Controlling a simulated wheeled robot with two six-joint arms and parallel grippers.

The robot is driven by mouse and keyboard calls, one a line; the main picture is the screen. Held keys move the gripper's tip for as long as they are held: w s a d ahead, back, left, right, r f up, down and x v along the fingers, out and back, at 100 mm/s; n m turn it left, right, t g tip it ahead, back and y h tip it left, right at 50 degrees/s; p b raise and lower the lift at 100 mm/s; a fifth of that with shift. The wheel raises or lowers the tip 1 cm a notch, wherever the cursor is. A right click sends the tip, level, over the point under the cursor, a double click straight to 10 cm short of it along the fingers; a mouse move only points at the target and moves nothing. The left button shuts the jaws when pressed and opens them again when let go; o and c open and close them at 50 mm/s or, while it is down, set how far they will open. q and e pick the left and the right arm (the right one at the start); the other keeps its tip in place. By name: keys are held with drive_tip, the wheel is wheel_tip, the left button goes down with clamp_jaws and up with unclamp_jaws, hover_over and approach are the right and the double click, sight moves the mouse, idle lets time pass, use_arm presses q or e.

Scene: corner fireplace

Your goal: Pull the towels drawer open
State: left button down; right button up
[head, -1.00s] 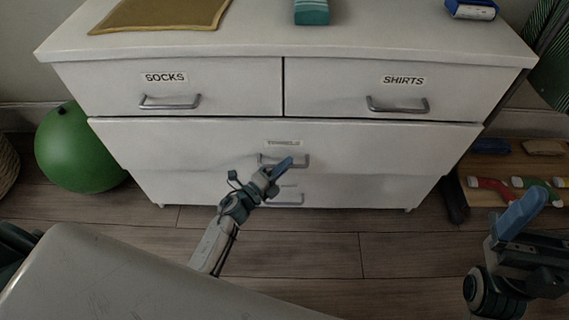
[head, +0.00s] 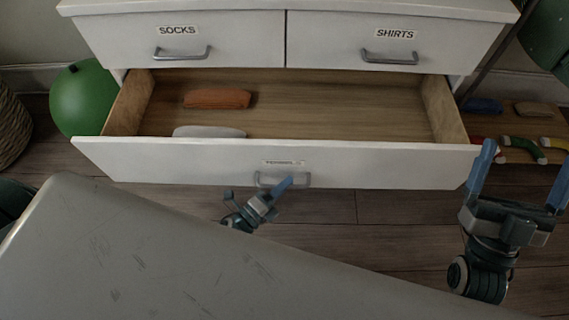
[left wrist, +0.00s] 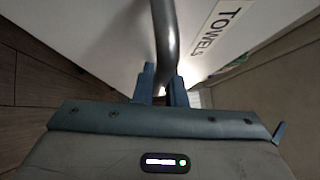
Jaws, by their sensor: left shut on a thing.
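The towels drawer (head: 150,163) is pulled well out from the white dresser, showing its wooden inside. Its label reads TOWELS in the left wrist view (left wrist: 222,27). My left gripper (head: 284,184) is at the drawer's grey handle (head: 263,179). In the left wrist view the fingers (left wrist: 162,85) are shut on the handle bar (left wrist: 165,35). My right gripper (head: 527,165) is at the right, its fingers apart and empty, clear of the drawer.
An orange-brown item (head: 217,98) and a whitish item (head: 208,132) lie in the drawer's left part. The socks drawer (head: 240,40) and shirts drawer (head: 330,42) above are closed. A green ball (head: 78,100) is at left; a low shelf with colourful items (head: 522,150) is at right.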

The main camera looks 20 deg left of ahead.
use_arm(q)
drive_tip(key=shift+s+d, duration=0.25)
drive_tip(key=shift+s, duration=0.65)
drive_tip(key=shift+s+d, duration=0.25)
drive_tip(key=shift+s, duration=0.6)
use_arm(e)
drive_tip(key=shift+w+f+m+g+h, duration=0.4)
drive_tip(key=shift+w+f+g+h, duration=0.25)
drive_tip(key=shift+f+g, duration=0.25)
use_arm(q)
drive_tip(key=c, duration=1.5)
unclamp_jaws()
drive_tip(key=v, duration=1.1)
use_arm(e)
drive_tip(key=shift+s+r+t+y, duration=0.35)
drive_tip(key=shift+s+r+t, duration=0.05)
drive_tip(key=shift+r+t, duration=0.25)
use_arm(q)
drive_tip(key=shift+w, duration=0.1)
use_arm(e)
drive_tip(key=shift+f, duration=0.1)
